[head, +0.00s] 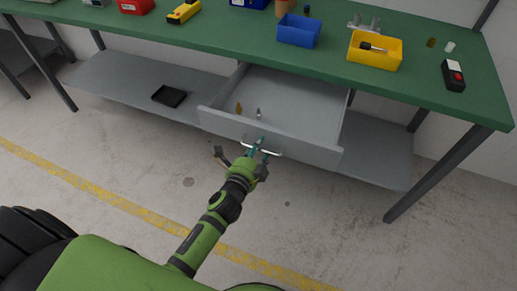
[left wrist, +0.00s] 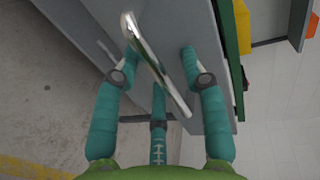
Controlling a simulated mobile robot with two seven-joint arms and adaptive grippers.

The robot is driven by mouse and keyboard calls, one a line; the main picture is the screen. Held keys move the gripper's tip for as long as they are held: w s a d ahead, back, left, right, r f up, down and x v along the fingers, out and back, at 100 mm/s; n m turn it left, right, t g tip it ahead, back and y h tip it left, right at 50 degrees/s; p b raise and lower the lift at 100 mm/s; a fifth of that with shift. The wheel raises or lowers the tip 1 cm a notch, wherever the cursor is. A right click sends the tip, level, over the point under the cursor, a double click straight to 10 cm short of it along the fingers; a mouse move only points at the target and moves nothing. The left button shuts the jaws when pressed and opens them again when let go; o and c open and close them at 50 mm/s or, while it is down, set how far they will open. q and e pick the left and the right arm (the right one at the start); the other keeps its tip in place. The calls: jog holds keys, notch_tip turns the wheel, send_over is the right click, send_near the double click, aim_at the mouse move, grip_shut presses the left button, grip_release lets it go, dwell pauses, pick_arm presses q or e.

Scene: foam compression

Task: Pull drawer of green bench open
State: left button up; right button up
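The green bench (head: 215,45) runs across the top of the head view. Its grey drawer (head: 290,100) stands pulled out below the top, with its inside showing. A metal bar handle (head: 262,150) is on the drawer front, and this handle (left wrist: 155,62) crosses the middle of the left wrist view. My left gripper (head: 250,152) is at the handle, its teal fingers spread on both sides of the bar with gaps between them. In the left wrist view my left gripper (left wrist: 158,60) has the bar between its fingers; contact is hard to tell. My right gripper is not in view.
Two small objects lie in the drawer. A black tray (head: 169,96) sits on the lower shelf (head: 120,80). Blue (head: 299,30) and yellow (head: 375,50) bins stand on the bench. A bench leg (head: 430,180) is at the right. The floor before the drawer is clear.

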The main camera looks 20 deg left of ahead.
pick_arm(q)
jog(key=v, duration=1.2)
dwell(0.4)
jog(key=s+f+n+g, duration=0.3)
jog(key=s+f, duration=0.1)
jog(key=f, duration=0.5)
jog(key=s+f+n+g, duration=0.2)
jog(key=s+f, duration=0.1)
jog(key=f, duration=0.7)
jog(key=s+f+n+g, duration=0.3)
jog(key=s+f, duration=0.1)
jog(key=f, duration=0.5)
jog(key=s+a+f+n+g, duration=0.2)
jog(key=s+f, duration=0.4)
jog(key=s, duration=0.4)
jog(key=s+a+f+n+g, duration=0.3)
jog(key=s+f+n, duration=0.3)
jog(key=s, duration=0.5)
jog(key=shift+f+g+y, duration=0.3)
jog(key=shift+f+g, duration=0.45)
jog(key=shift+g, duration=0.05)
